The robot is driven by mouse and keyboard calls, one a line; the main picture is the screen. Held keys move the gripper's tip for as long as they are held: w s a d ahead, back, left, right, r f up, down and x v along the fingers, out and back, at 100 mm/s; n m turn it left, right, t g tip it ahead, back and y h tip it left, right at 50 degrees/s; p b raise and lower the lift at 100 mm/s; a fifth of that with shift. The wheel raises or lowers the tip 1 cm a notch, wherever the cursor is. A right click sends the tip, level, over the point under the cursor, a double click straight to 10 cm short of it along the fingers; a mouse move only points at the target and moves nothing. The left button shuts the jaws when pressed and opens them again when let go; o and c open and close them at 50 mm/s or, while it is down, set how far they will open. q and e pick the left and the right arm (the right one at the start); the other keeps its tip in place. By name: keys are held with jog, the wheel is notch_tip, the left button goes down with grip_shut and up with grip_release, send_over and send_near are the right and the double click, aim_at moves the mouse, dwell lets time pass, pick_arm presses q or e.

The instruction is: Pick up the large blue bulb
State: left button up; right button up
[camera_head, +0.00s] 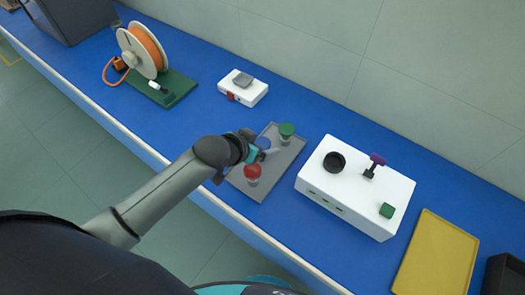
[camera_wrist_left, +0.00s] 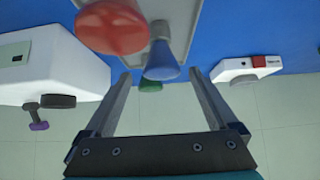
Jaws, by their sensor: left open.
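The blue bulb (camera_head: 264,143) stands on the grey tray (camera_head: 240,183) between the red bulb (camera_head: 252,171) and the green bulb (camera_head: 287,129); my left gripper partly covers it in the head view. My left gripper (camera_head: 257,151) is right beside it. In the left wrist view, the blue bulb (camera_wrist_left: 162,66) lies between the open fingertips of the left gripper (camera_wrist_left: 160,73), with gaps on both sides. The red bulb (camera_wrist_left: 112,27) is close by at the upper left, and the green bulb (camera_wrist_left: 150,86) is beyond. My right gripper is out of view.
A white box (camera_head: 340,200) with a black ring and a purple-topped knob stands right of the tray. A small white device (camera_head: 243,90) is behind. A cable spool (camera_head: 142,50) and green board (camera_head: 178,92) are at left. A yellow tray (camera_head: 436,255) is at right.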

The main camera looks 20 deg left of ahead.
aim_at(264, 143)
pick_arm(q)
jog(key=shift+b+x, duration=0.6)
jog(key=shift+x, duration=1.95)
jog(key=shift+a, duration=0.1)
grip_shut()
